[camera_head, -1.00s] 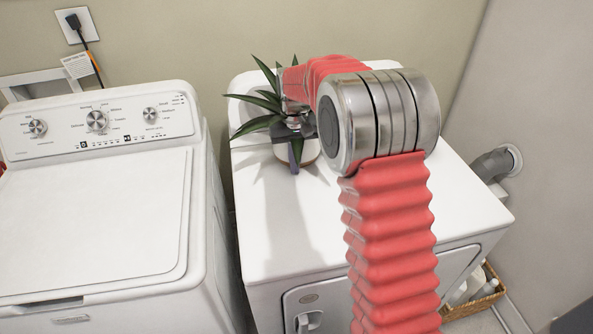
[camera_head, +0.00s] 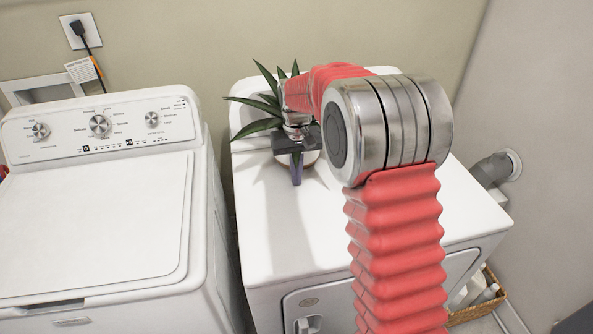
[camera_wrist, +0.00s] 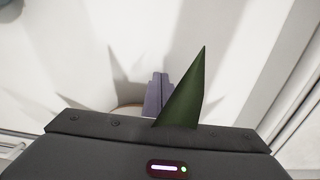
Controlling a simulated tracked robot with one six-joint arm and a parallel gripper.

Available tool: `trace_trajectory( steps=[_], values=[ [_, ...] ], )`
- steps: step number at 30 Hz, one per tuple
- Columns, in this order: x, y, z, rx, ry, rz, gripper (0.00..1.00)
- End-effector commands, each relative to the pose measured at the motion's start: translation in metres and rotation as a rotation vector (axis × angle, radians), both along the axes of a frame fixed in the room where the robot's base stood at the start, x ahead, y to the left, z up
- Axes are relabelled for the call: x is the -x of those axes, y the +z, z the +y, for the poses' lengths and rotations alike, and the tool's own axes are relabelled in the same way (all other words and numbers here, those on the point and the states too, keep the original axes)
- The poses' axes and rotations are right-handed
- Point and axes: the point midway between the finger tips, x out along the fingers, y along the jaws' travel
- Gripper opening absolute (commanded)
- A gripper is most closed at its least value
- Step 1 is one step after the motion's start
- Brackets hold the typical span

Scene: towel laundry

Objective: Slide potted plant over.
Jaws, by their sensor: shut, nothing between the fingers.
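The potted plant, with long dark green leaves (camera_head: 262,105) and a pale pot (camera_head: 311,157), stands on top of the white dryer-like machine (camera_head: 275,220) at the back. My arm hides much of its right side. My gripper (camera_head: 296,178) is shut and empty, with its purple fingers pointing down in front of the pot. In the wrist view the shut fingers (camera_wrist: 155,95) show beside one green leaf (camera_wrist: 185,95). A bit of the pot's rim shows behind them. I cannot tell whether the fingers touch the pot.
A white washer (camera_head: 95,210) with dials stands to the left, across a narrow gap. A grey vent pipe (camera_head: 490,168) meets the wall at the right. A wicker basket (camera_head: 485,300) with bottles is on the floor. The front of the machine top is clear.

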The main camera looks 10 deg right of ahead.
Motion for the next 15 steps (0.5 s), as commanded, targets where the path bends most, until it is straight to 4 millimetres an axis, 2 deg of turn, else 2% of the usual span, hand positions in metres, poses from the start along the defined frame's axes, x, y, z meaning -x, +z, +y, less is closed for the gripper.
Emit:
trace_trajectory(
  steps=[8,15],
  values=[
    [0.001,0.032,0.000,0.000,0.001,-0.003,0.00],
    [0.001,0.071,0.000,0.000,0.000,-0.002,0.00]
  ],
)
